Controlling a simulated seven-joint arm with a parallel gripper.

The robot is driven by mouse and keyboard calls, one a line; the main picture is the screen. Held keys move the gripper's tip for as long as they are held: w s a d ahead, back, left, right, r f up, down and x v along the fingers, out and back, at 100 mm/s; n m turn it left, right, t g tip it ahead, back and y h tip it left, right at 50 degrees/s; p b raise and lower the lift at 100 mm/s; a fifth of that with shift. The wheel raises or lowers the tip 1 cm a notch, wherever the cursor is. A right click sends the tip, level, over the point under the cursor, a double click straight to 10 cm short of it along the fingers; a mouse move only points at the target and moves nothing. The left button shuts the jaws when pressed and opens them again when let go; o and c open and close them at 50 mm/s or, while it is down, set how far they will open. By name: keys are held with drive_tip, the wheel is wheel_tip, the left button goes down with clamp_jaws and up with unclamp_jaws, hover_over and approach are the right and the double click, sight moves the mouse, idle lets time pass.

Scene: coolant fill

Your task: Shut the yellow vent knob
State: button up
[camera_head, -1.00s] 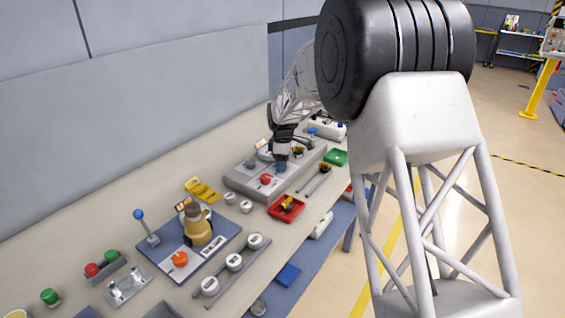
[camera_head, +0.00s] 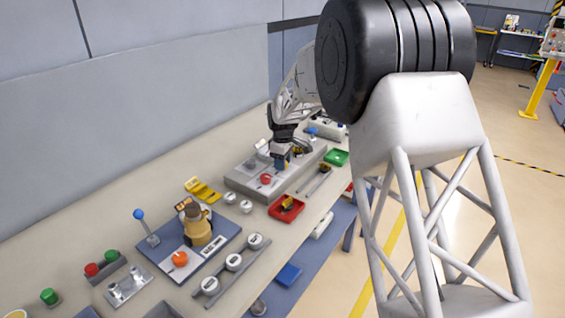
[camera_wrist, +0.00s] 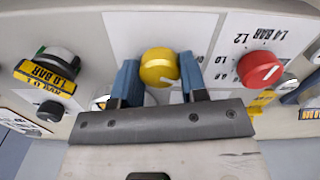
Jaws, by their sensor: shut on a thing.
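The yellow vent knob (camera_wrist: 159,67) is round with a pale pointer line and sits on a white-labelled grey panel (camera_wrist: 199,40). My gripper (camera_wrist: 158,78) has its two blue fingers around the knob, one on each side, and is shut on it. In the head view my gripper (camera_head: 281,161) is down at the grey box (camera_head: 238,182), where the fingers and wrist hide most of the knob.
A red knob (camera_wrist: 260,70) with a printed scale is close to the right finger. A black knob with a yellow label (camera_wrist: 47,76) is at left.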

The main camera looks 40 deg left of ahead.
drive_tip(key=m, duration=1.3)
idle(0.4)
drive_tip(key=o, duration=0.9)
drive_tip(key=shift+r, duration=0.15)
drive_tip(key=shift+r, duration=3.8)
